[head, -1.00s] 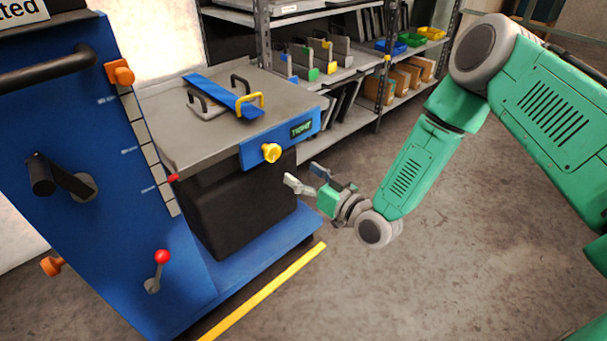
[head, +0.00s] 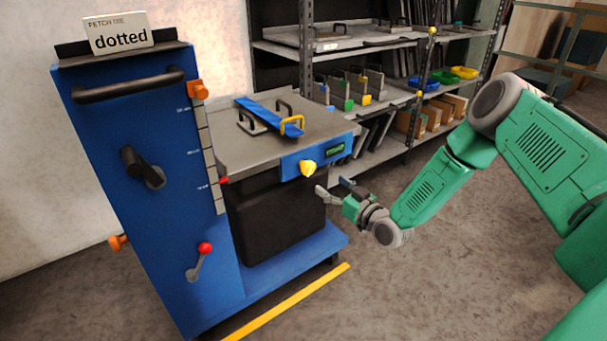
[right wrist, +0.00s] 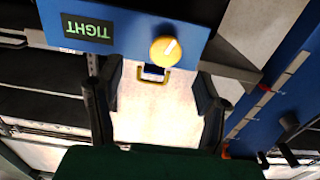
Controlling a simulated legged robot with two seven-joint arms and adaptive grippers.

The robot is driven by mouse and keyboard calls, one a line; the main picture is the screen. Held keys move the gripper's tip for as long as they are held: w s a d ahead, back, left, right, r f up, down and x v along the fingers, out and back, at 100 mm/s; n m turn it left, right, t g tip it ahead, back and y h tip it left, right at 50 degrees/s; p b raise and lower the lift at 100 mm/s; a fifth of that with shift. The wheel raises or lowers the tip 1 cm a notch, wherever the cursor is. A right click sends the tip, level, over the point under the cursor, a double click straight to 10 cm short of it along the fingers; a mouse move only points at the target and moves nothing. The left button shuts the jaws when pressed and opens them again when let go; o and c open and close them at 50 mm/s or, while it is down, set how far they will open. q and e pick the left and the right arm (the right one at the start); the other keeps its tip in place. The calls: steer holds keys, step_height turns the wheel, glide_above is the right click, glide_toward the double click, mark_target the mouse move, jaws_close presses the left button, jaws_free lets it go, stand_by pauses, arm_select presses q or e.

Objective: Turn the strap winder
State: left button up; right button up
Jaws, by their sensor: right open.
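A yellow knob (head: 308,168) with a pale pointer mark sits on the blue front panel (head: 293,166) of a grey-topped bench. It also shows in the right wrist view (right wrist: 165,50). Beside it a green-lettered display (right wrist: 87,29) reads TIGHT, upside down in that view. A blue strap-like bar (head: 268,117) lies across the bench top by a yellow handle (head: 291,125). My right gripper (head: 333,188) is open and empty, just right of and below the knob, not touching it. Its spread fingers (right wrist: 158,95) point towards the panel. My left gripper is not in view.
A blue cabinet (head: 150,230) with a black crank, a red-tipped lever (head: 204,250) and a "dotted" sign (head: 121,34) stands at left. A black box (head: 275,218) sits under the bench. Shelves (head: 350,80) with coloured bins stand behind. Floor at right is clear.

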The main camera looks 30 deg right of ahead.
mark_target(309, 171)
steer(key=w+b, duration=0.1)
steer(key=w, duration=0.3)
steer(key=shift+a, duration=0.15)
steer(key=w, duration=0.1)
steer(key=w+a+b, duration=0.1)
steer(key=w, duration=0.1)
steer(key=w+a+r, duration=0.1)
steer(key=w, duration=0.1)
steer(key=shift+a+b, duration=0.25)
steer(key=shift+b, duration=0.1)
steer(key=shift+w+d+f, duration=0.1)
steer(key=shift+w+d, duration=0.05)
steer(key=shift+w, duration=0.1)
steer(key=shift+w+d+f, duration=0.1)
steer(key=shift+d, duration=0.2)
steer(key=shift+d+f, duration=0.15)
steer(key=shift+d, duration=0.3)
steer(key=shift+a, duration=0.25)
steer(key=c, duration=0.8)
steer(key=shift+a+r, duration=0.2)
steer(key=shift+a, duration=0.05)
steer(key=c, duration=0.4)
steer(key=shift+w+a, duration=0.1)
steer(key=shift+a, duration=0.05)
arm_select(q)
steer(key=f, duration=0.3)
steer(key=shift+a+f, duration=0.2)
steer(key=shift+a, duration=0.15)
